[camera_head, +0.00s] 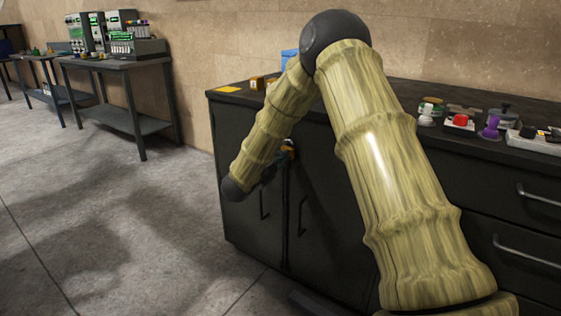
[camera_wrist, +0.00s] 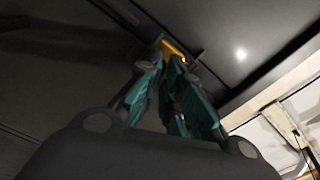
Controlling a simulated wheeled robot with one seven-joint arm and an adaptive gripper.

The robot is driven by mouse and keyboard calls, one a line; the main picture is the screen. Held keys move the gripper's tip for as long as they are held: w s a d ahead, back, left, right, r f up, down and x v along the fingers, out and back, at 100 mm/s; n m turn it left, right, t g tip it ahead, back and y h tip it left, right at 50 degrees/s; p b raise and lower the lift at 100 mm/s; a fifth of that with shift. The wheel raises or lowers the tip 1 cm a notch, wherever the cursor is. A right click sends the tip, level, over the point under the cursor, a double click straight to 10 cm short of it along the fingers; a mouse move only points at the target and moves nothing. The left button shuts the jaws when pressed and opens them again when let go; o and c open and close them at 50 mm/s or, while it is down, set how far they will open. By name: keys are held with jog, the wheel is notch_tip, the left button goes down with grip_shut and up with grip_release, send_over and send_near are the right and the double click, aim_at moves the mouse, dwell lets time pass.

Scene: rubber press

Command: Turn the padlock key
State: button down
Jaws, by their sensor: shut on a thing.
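In the wrist view my gripper (camera_wrist: 172,80), with teal finger pads, is shut on a small yellow-orange thing (camera_wrist: 173,50) against a dark surface. It appears to be the key or the padlock; I cannot tell which part the fingers grip. In the head view my arm covers most of the gripper, and only a bit of it (camera_head: 289,151) shows near the upper part of the dark cabinet doors (camera_head: 305,200). The rest of the lock is hidden.
The dark cabinet's worktop (camera_head: 400,92) carries small items at the right, including a purple stamp-like object (camera_head: 491,126) and a red-topped one (camera_head: 460,121). Door handles (camera_head: 301,216) stick out. Grey floor (camera_head: 110,225) lies open at the left. A bench (camera_head: 120,65) with devices stands far left.

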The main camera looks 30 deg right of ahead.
jog(key=shift+f+m+b, duration=0.1)
jog(key=shift+m+b, duration=0.85)
jog(key=shift+m, duration=1.25)
jog(key=c, duration=1.6)
grip_release()
jog(key=v, duration=1.2)
jog(key=shift+f, duration=0.1)
